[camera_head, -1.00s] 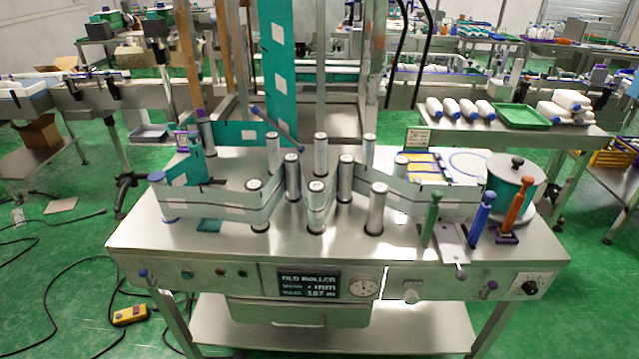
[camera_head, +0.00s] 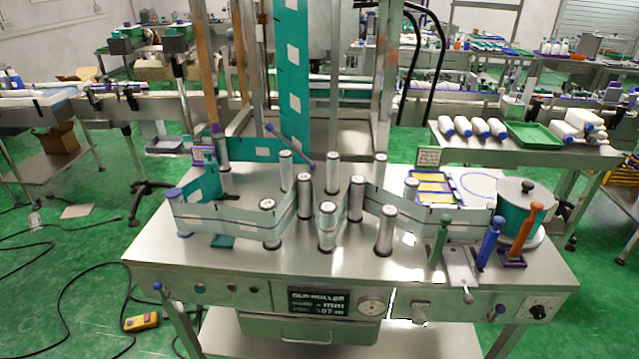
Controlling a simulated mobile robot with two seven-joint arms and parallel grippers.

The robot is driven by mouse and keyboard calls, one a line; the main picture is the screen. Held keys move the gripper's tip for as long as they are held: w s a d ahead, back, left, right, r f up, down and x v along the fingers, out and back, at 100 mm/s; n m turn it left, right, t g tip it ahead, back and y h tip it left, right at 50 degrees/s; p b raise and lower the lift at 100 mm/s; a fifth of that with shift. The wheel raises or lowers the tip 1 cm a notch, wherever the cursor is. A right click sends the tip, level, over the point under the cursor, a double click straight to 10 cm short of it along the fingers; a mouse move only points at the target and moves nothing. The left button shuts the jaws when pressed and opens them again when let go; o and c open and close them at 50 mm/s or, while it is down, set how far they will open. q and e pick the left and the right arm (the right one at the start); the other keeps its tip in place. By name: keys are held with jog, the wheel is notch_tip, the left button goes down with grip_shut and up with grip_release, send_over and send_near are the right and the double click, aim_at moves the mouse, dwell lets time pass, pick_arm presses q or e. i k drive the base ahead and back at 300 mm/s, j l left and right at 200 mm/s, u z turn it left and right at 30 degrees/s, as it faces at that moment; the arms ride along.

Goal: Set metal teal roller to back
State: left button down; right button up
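On the steel machine table (camera_head: 350,262), several upright metal rollers stand in the middle, with a pale strip (camera_head: 235,218) threaded around them. A metal-and-teal drum (camera_head: 514,217) with a black knob on top stands at the table's right end. A small flat teal piece (camera_head: 222,241) lies near the left front, below the strip. I cannot tell from its look which of these is the metal teal roller. Neither of my grippers is in view.
Green (camera_head: 440,240), blue (camera_head: 489,243) and orange (camera_head: 522,232) handles stand at the right front. A display (camera_head: 320,301) and dial (camera_head: 371,306) sit on the front panel. A teal web (camera_head: 292,75) rises behind. A yellow control box (camera_head: 141,321) and cables lie on the green floor at left.

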aim_at(210, 162)
jog(key=z, duration=0.4)
jog(key=j+z, duration=0.7)
jog(key=j, duration=0.15)
jog(key=j+z, duration=0.2)
jog(key=j, duration=0.75)
jog(key=k+l, duration=0.05)
